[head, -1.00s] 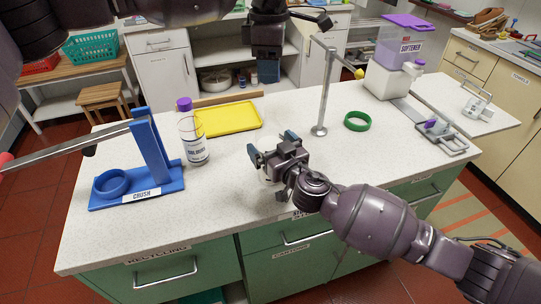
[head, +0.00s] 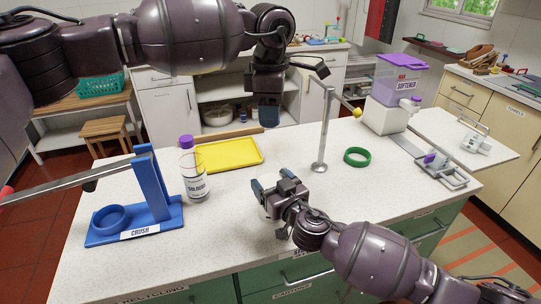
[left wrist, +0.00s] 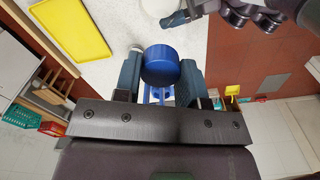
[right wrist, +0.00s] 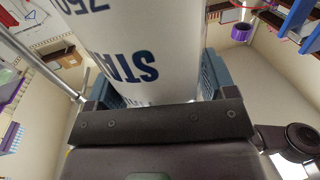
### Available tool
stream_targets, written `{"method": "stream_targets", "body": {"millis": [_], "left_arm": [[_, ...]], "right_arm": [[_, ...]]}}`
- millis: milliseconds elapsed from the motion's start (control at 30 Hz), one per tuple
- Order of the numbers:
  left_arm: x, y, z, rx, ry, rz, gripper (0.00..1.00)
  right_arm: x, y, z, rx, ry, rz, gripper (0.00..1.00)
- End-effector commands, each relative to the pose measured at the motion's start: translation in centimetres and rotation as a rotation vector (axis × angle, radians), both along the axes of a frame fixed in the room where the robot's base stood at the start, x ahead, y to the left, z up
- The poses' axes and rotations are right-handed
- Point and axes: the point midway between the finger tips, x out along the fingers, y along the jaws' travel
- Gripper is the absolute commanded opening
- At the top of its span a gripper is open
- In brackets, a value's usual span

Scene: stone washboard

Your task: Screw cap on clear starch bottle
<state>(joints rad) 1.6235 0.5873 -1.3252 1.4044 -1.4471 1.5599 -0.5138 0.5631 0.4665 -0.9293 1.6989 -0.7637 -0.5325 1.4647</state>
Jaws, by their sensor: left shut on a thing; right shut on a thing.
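My left gripper (head: 268,116) hangs above the table's back edge. The left wrist view shows a blue round cap (left wrist: 161,66) held between its two fingers. My right gripper (head: 268,192) is low over the front of the table, shut on the starch bottle. The right wrist view shows the bottle's pale body (right wrist: 140,45) with large dark blue letters "STA" between the fingers. In the head view the bottle is mostly hidden by the gripper. Cap and bottle are apart.
A yellow tray (head: 230,153), a metal post (head: 323,130) and a green ring (head: 357,157) are on the table. The softener dispenser (head: 390,95) stands at right.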

Motion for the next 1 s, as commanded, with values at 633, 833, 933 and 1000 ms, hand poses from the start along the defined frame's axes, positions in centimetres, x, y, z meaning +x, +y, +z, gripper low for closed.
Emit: {"method": "stream_targets", "body": {"millis": [633,833,933,1000], "left_arm": [[0.0,-0.1,-3.9,0.0,0.0,0.0,0.16],[0.0,-0.1,-4.0,0.001,0.0,0.0,0.16],[0.0,-0.1,-4.2,0.001,0.0,0.0,0.16],[0.0,-0.1,-4.5,0.001,0.001,0.0,0.16]], "right_arm": [[0.0,0.0,0.0,0.0,0.0,0.0,0.34],[0.0,0.0,0.0,0.0,0.0,-0.001,0.34],[0.0,0.0,0.0,0.0,0.0,0.0,0.34],[0.0,0.0,0.0,0.0,0.0,-0.001,0.34]]}}
